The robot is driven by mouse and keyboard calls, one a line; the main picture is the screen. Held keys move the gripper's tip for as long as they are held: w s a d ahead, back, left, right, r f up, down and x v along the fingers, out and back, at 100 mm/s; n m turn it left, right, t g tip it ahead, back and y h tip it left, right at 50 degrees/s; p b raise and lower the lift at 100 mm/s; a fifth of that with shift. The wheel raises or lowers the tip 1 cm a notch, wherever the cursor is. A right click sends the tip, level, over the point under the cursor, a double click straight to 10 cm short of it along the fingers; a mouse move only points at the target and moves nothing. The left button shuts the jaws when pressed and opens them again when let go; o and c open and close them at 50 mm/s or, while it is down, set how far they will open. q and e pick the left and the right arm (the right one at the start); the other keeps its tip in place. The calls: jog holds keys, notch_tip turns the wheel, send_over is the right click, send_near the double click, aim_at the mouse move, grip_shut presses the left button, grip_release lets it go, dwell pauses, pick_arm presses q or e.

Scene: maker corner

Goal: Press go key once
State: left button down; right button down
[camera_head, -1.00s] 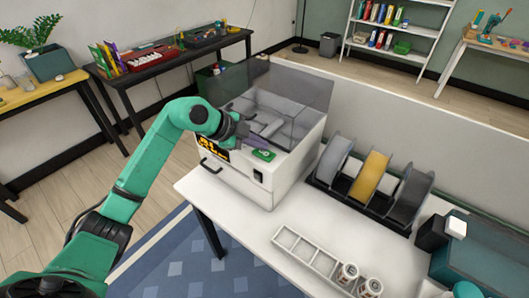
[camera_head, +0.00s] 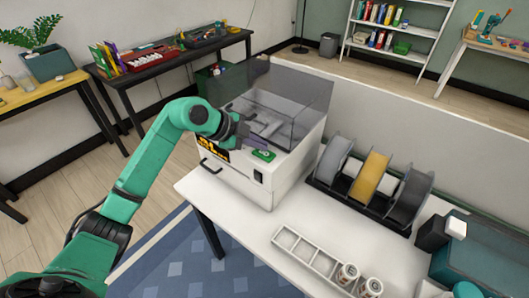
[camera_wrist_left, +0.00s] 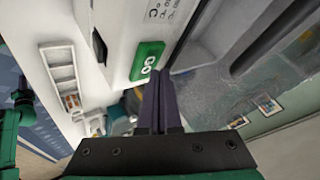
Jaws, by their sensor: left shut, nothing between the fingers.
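The green go key (camera_head: 263,155) is on the top front ledge of a white machine (camera_head: 285,185) with a clear lid. In the left wrist view the go key (camera_wrist_left: 147,61) shows white GO lettering. My left gripper (camera_head: 262,146) is shut and empty, its fingertips close behind the key in the head view. In the left wrist view the left gripper (camera_wrist_left: 158,75) has its tips just beside the key's lower edge; I cannot tell whether they touch it.
The clear lid (camera_head: 300,90) rises behind the gripper. A rack of spools (camera_head: 345,195) stands right of the machine. A white divided tray (camera_head: 305,255) lies on the table's front part. A black switch (camera_head: 257,176) is on the machine's front.

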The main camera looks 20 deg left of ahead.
dwell(0.4)
pick_arm(q)
jog(key=shift+f, duration=0.45)
jog(key=shift+r+p, duration=0.55)
jog(key=shift+p, duration=0.1)
jog(key=shift+f, duration=0.1)
